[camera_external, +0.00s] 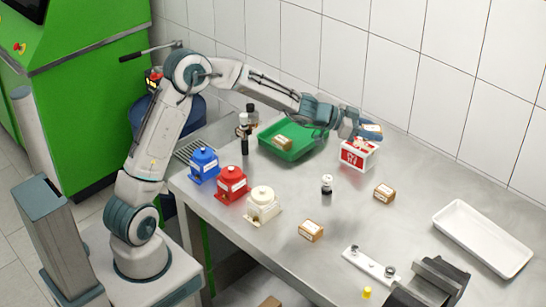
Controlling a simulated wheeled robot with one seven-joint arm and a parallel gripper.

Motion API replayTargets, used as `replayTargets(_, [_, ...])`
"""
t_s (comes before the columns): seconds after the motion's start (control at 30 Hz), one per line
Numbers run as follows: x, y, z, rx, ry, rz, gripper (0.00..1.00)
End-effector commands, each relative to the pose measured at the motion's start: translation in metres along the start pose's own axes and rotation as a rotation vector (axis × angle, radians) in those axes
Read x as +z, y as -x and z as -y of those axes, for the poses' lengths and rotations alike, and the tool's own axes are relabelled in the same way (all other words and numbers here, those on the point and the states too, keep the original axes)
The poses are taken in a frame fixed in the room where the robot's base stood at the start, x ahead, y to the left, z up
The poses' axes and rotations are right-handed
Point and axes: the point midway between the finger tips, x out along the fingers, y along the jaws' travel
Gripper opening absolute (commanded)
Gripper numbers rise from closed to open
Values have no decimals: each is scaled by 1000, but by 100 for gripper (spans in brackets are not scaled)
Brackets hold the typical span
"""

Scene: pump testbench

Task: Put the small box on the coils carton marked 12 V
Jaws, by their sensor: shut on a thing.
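My gripper (357,136) is at the back of the bench, over the red and white carton (357,157). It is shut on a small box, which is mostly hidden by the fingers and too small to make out. A blue carton (373,129) shows just behind and right of the gripper. The print on both cartons is too small to read, so I cannot tell which is marked 12 V. I cannot tell whether the held box touches a carton. Other small brown boxes lie on the bench (310,231), further right (384,193) and in the green tray (282,143).
The green tray (300,153) stands left of the cartons. Blue (204,166), red (231,183) and cream (263,206) pump-like units line the left edge. A small dark-and-white part (326,185) stands mid-bench. A white tray (483,238) lies right.

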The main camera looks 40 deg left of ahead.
Motion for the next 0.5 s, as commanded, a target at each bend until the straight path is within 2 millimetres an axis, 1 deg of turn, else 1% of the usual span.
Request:
replayTargets(0.03, [6,-1,12,-4,4,4,10])
replayTargets(0.1, [14,-3,28,-4,6,3,10])
replayTargets(0.3, [40,-10,72,-3,5,3,10])
replayTargets(0.4, [49,-13,88,-2,3,1,10])
replayTargets(0.5, [56,-15,99,-2,2,1,10])
